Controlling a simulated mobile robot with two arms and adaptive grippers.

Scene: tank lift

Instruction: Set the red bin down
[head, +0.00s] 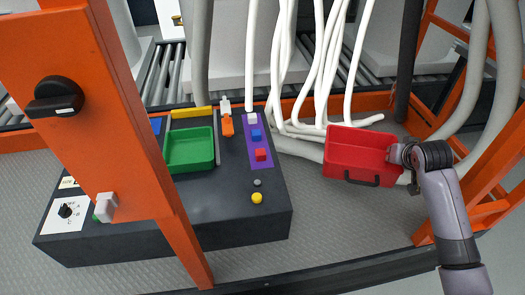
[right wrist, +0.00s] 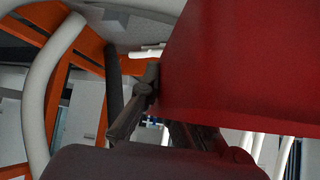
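The red bin (head: 358,155) is an open, shallow tray with a dark handle on its near side. It is to the right of the dark console, over pale hoses and the grey floor, and looks roughly level. My right gripper (head: 397,154) is at the bin's right end, shut on its wall. In the right wrist view the bin (right wrist: 250,65) fills the upper right, and one finger of the gripper (right wrist: 155,95) lies against its edge; the other finger is partly hidden by the bin. I see no surface clearly touching the bin's underside. My left gripper is out of view.
The dark console (head: 235,215) holds a green bin (head: 190,150), an orange-and-white piece (head: 227,118), and a purple strip with coloured blocks. An orange post (head: 125,130) crosses the left foreground. White hoses (head: 330,60) hang behind the red bin; orange frame bars stand at right.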

